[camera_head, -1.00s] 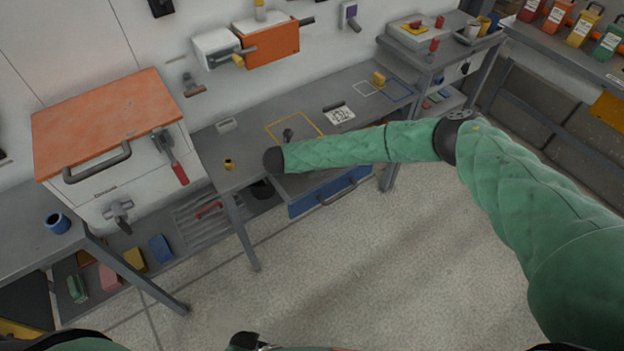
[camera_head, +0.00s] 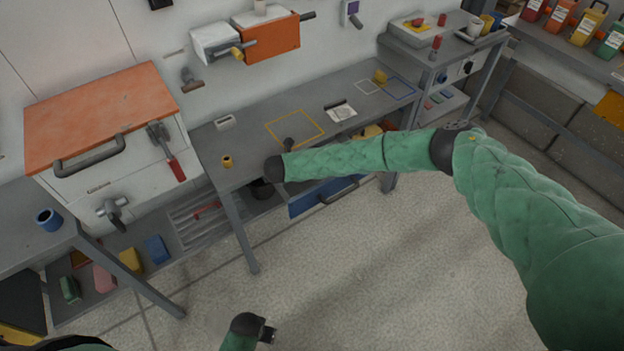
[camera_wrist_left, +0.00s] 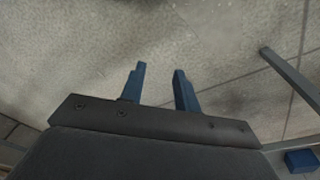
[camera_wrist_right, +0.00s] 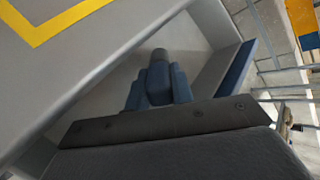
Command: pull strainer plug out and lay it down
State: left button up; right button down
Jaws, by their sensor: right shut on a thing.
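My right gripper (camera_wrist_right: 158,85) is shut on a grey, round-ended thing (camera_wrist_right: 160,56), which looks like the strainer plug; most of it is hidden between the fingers. In the right wrist view it is in front of the open drawer's pale inside, beside the bench edge. In the head view a small dark shape (camera_head: 289,143) shows just past my right wrist, near the yellow outlined square (camera_head: 295,128); I cannot tell whether it is fingers or plug. My left gripper (camera_head: 268,332) is low over the floor. Its fingers (camera_wrist_left: 159,88) are apart and empty.
The blue-fronted drawer (camera_head: 308,205) stands open under the bench. A yellow cup-like piece (camera_head: 227,161), a grey block (camera_head: 225,122) and a white card (camera_head: 342,113) are on the bench. An orange-topped cabinet (camera_head: 100,115) stands left. The floor in front is clear.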

pick_arm(q)
jog(key=shift+w+d+r, duration=0.1)
jog(key=shift+w+r, duration=0.05)
jog(key=shift+r, duration=0.5)
jog(key=shift+w+d+r, duration=0.1)
jog(key=shift+r, duration=0.55)
pick_arm(e)
jog(key=shift+f, duration=0.25)
jog(key=c, duration=1.4)
grip_release()
jog(key=shift+o, duration=0.2)
